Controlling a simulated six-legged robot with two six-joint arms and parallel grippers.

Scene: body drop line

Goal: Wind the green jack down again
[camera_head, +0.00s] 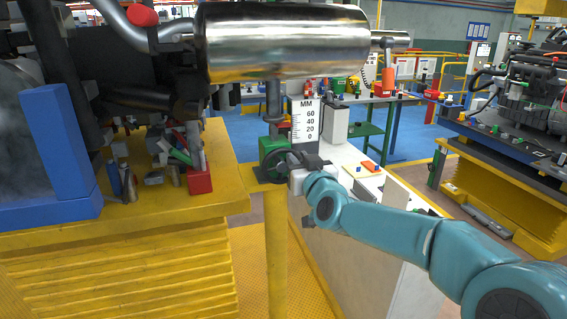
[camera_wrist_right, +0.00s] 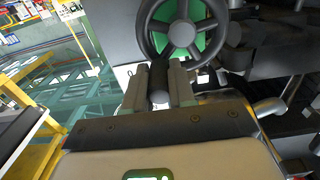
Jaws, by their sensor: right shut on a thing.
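My right gripper (camera_head: 292,172) is at the wheel. In the right wrist view the spoked wheel (camera_wrist_right: 181,33) shows with green behind it, and my right gripper (camera_wrist_right: 160,84) is shut on its dark crank handle (camera_wrist_right: 159,74), low on the rim. My left gripper is out of view.
A white millimetre scale (camera_head: 306,119), marked 0 to 60, stands right of the shaft. A yellow bench (camera_head: 225,160) with small parts is on the left, beside a blue block (camera_head: 65,150). A white-topped table (camera_head: 345,160) stands behind my right arm.

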